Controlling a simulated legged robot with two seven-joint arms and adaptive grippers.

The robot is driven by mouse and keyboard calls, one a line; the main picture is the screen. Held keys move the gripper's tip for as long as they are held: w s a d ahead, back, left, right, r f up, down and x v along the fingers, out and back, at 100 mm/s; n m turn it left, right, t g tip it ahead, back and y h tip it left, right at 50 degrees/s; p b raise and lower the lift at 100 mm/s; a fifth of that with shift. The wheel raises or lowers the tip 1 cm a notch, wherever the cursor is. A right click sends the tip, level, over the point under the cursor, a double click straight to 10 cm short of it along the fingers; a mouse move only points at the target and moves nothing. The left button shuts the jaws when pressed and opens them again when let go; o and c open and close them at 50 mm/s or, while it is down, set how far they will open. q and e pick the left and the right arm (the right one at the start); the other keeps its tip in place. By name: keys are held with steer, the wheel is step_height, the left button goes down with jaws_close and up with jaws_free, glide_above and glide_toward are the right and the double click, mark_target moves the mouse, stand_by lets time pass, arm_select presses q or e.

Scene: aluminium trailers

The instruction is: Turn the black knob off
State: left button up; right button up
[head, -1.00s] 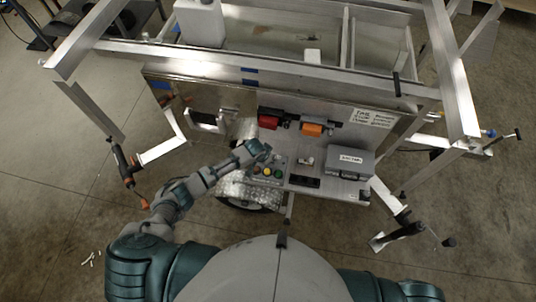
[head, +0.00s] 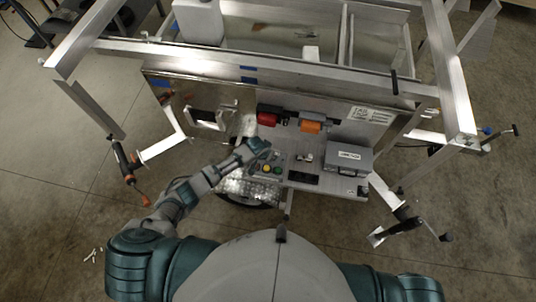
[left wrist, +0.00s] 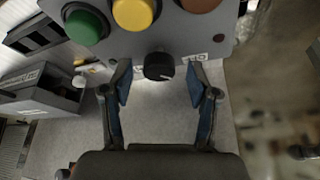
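The black knob (left wrist: 158,66) sits on the grey control panel (left wrist: 170,40) in the left wrist view, below the yellow button (left wrist: 134,12). A white mark shows on the knob's face. My left gripper (left wrist: 159,76) is open. Its blue-padded fingers stand on either side of the knob, with visible gaps between pads and knob. In the head view my left gripper (head: 262,148) is over the panel's upper left, and I cannot make out the knob there. My right gripper is out of view.
A green button (left wrist: 86,25) and a brown-orange button flank the yellow one. In the head view, red (head: 267,119) and orange (head: 311,126) parts are mounted above the panel, and a grey box (head: 348,158) stands to its right. Metal trailer beams surround the work area.

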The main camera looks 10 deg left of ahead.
arm_select(q)
steer(key=shift+s+r, duration=0.15)
steer(key=v, duration=1.1)
steer(key=shift+r, duration=0.25)
